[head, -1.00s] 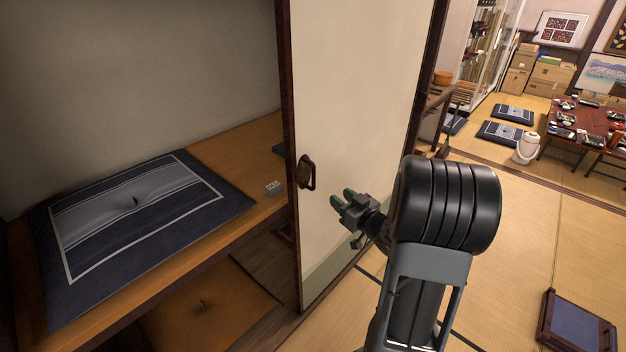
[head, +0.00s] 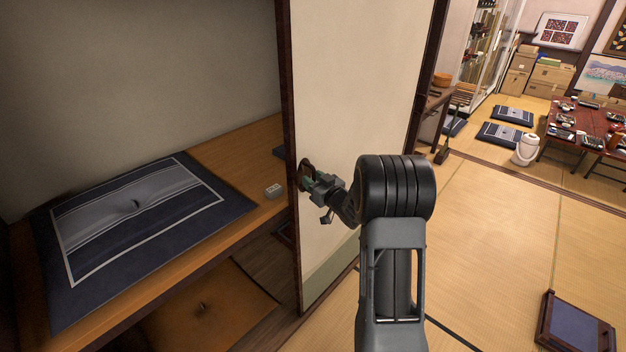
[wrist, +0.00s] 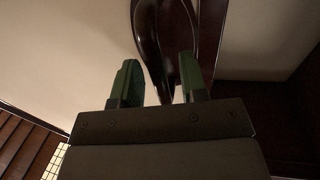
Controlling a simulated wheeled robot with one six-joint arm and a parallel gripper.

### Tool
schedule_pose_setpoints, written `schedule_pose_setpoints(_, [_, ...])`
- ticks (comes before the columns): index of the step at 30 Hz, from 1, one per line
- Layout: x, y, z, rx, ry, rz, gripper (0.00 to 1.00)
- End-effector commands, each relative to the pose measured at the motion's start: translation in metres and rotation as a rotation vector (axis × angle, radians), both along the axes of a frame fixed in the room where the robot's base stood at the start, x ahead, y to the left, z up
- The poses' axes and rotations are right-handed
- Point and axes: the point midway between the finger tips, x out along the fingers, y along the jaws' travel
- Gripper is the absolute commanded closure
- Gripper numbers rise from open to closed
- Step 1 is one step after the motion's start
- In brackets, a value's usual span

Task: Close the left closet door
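The closet's sliding door (head: 350,90) is a cream panel with a dark wood frame, and the closet to its left stands open. A dark brown handle (head: 304,172) sits near the door's left edge. My gripper (head: 309,181) is at the handle in the head view. In the wrist view the green fingers of my gripper (wrist: 160,85) are apart, and the handle (wrist: 160,30) rises ahead, with its lower part reaching between them. I cannot tell whether either finger touches it.
Tatami floor (head: 480,240) is open to the right. A blue framed panel (head: 577,325) lies at lower right. A low table (head: 585,120) stands farther back.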

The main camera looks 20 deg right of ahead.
Motion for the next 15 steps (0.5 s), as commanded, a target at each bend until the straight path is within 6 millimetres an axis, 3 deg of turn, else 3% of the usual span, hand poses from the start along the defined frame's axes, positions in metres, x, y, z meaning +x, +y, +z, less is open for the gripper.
schedule_pose_setpoints(10, [0.0025, 0.0007, 0.0001, 0.000, 0.000, 0.000, 0.60])
schedule_pose_setpoints(15, [0.0024, 0.0008, 0.0001, 0.000, 0.000, 0.000, 0.77])
